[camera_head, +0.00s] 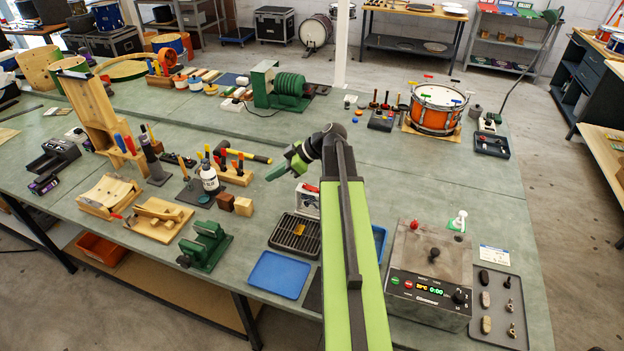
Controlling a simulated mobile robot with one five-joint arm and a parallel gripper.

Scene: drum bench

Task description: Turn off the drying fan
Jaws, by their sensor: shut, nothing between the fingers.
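My gripper (277,173), with green fingers, is shut and empty. It hangs above the middle of the bench, with its tip pointing left. No thing is clearly recognisable as the drying fan. A small pale box (307,203) with a red part on top stands right below my gripper's wrist, behind a dark slotted tray (291,240); it may be the fan, but its front is too small to read. My gripper is apart from it. My arm hides part of the bench to the right of the box.
A blue tray (278,275) and a green vise (206,245) lie in front. A metal control unit (431,270) with a lit display stands at right. A spray bottle (209,180) and tool racks stand left. An orange drum (436,109) and a green ribbed machine (284,88) stand behind.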

